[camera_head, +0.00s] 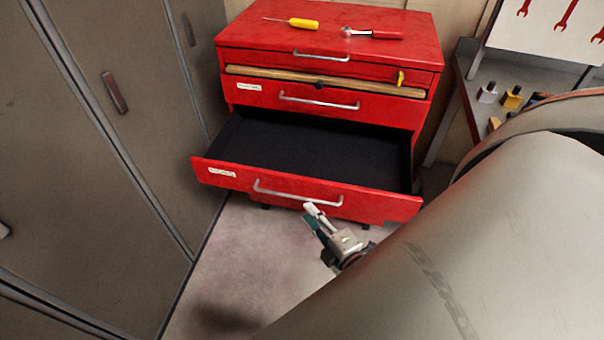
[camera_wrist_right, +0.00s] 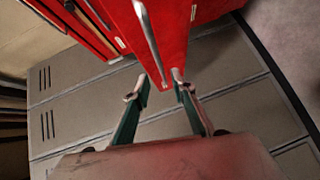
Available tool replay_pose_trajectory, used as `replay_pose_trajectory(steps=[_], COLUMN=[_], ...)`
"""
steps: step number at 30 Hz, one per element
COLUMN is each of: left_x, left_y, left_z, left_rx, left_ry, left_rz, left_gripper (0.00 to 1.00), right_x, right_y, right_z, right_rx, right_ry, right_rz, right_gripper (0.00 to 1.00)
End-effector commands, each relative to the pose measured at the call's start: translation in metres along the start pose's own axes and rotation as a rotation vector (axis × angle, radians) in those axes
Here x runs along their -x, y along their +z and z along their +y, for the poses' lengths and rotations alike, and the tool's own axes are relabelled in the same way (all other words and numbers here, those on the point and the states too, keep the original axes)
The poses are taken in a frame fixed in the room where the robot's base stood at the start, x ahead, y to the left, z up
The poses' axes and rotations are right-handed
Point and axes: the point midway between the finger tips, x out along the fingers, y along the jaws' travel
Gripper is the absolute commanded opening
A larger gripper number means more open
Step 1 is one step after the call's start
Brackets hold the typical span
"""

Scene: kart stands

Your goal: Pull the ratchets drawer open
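The red tool chest (camera_head: 330,38) has its lowest visible drawer (camera_head: 300,150) pulled well out, showing a dark, empty-looking interior. A silver bar handle (camera_head: 275,193) is on that drawer's front and also shows in the right wrist view (camera_wrist_right: 147,32). The drawer's white label (camera_head: 222,173) is too small to read. My right gripper (camera_head: 313,211) is just below and in front of the handle's right end. In the right wrist view its two fingers (camera_wrist_right: 162,80) are apart and hold nothing, with the handle's end close to the tips. My left gripper is not in view.
The upper drawers (camera_head: 320,100) look shut. A yellow screwdriver (camera_head: 290,21) and a red-handled ratchet (camera_head: 373,34) lie on top. Grey lockers (camera_head: 100,150) stand close on the left. A workbench (camera_head: 480,75) is at right. Bare floor (camera_head: 240,260) lies in front.

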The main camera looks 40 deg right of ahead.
Motion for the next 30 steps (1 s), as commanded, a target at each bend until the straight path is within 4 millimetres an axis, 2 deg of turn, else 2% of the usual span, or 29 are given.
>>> replay_pose_trajectory(steps=[3, 9, 26, 30], left_x=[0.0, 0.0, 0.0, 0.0], left_y=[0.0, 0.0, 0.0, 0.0], left_z=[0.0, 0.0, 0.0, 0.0], left_rx=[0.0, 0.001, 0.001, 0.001], left_ry=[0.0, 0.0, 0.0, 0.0], left_rz=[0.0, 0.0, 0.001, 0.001], left_gripper=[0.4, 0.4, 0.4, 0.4], right_x=[0.018, 0.031, 0.031, 0.029], right_y=[0.0, 0.0, 0.0, -0.005], right_z=[0.0, 0.0, 0.0, -0.003], right_rx=[0.001, 0.0, -0.001, -0.069], right_ry=[-0.002, 0.0, 0.0, -0.023], right_rz=[-0.001, 0.0, 0.001, 0.009], right_gripper=[0.25, 0.25, 0.25, 0.25])
